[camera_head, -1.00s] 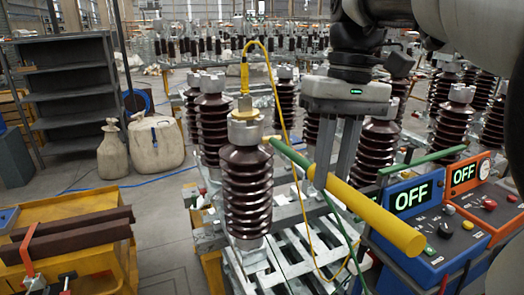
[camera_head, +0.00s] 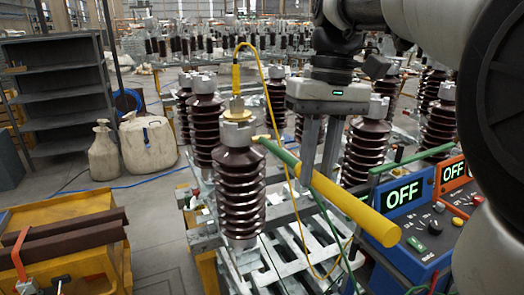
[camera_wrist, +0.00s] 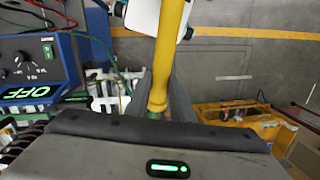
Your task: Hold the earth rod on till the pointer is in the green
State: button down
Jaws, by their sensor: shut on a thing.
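My gripper (camera_head: 316,178) is shut on the earth rod, which has a thick yellow handle (camera_head: 355,205) and a green shaft (camera_head: 281,155). The rod slants up to the left. Its brass-coloured tip (camera_head: 260,138) is at the metal cap (camera_head: 237,134) of the front brown ribbed insulator (camera_head: 239,190); I cannot tell whether they touch. The wrist view also shows the yellow handle (camera_wrist: 170,45) between my fingers. A yellow lead (camera_head: 236,75) stands plugged into the insulator's top. No pointer shows now; my arm covers the right side of the orange box (camera_head: 453,175).
A blue control box (camera_head: 410,225) reading OFF stands right of the rod; it shows in the wrist view too (camera_wrist: 35,65). More insulators (camera_head: 367,150) stand close behind. A yellow bench (camera_head: 85,255) is at left, with grey floor (camera_head: 150,220) between.

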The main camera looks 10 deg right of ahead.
jog(key=shift+w+a, duration=0.15)
jog(key=shift+w, duration=0.25)
dwell(2.7)
dwell(0.5)
jog(key=shift+s+d, duration=0.2)
jog(key=shift+s, duration=0.3)
jog(key=s+d+b, duration=0.1)
jog(key=s+d, duration=0.1)
jog(key=s, duration=0.6)
jog(key=shift+s+d+b, duration=0.3)
jog(key=shift+d+b, duration=0.05)
jog(key=shift+d, duration=0.05)
